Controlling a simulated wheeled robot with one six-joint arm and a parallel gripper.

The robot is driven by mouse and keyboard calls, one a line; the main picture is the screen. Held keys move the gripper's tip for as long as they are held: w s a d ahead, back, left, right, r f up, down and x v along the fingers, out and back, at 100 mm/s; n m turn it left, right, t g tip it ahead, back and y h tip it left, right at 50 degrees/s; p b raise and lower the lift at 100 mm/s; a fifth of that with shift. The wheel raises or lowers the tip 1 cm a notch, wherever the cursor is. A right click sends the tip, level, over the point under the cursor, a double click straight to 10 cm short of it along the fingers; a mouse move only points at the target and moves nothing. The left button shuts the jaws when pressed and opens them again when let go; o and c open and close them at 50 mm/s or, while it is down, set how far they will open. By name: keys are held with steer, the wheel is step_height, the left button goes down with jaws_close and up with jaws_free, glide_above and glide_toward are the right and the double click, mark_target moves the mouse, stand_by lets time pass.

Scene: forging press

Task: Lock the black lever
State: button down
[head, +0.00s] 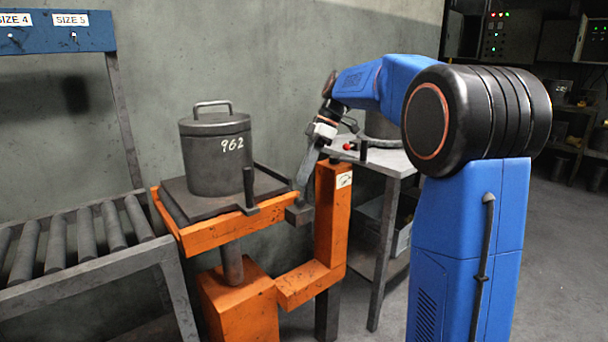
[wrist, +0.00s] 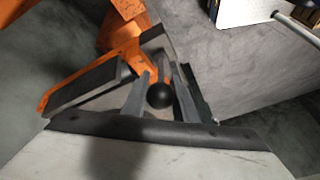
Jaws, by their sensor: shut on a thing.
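In the wrist view a round black knob (wrist: 159,95), which looks like the end of the black lever, sits between the two grey fingers of my gripper (wrist: 160,92). The fingers are shut on it. In the head view my gripper (head: 301,197) points down at the right end of the orange stand (head: 230,231), beside a dark grey block (head: 298,214). The knob cannot be made out there, and most of the lever's shaft is hidden in both views.
A dark cylinder marked 962 (head: 216,160) stands on the orange stand, with a black upright handle (head: 249,190) in front. An orange post (head: 332,220) rises close to my gripper. A grey table (head: 385,159) is behind, and a roller conveyor (head: 85,240) is at left.

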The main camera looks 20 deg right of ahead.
steer(key=c, duration=1.4)
jaws_free()
steer(key=shift+c, duration=0.2)
steer(key=s+v, duration=0.1)
steer(key=v, duration=1.6)
steer(key=shift+w, duration=0.5)
steer(key=shift+d+r, duration=0.15)
steer(key=s+a+f+m+t+h, duration=0.15)
steer(key=s+a+f+m, duration=0.3)
steer(key=s, duration=0.45)
steer(key=s+a+f+m+t+h, duration=0.1)
steer(key=s+a+f+m+h, duration=0.1)
steer(key=s+a+f+m, duration=0.5)
steer(key=s+d+f+m+t+h, duration=0.2)
steer(key=s+d+f+m+t, duration=0.1)
steer(key=s+f, duration=1.7)
steer(key=shift+s+f, duration=0.2)
steer(key=shift+f, duration=0.15)
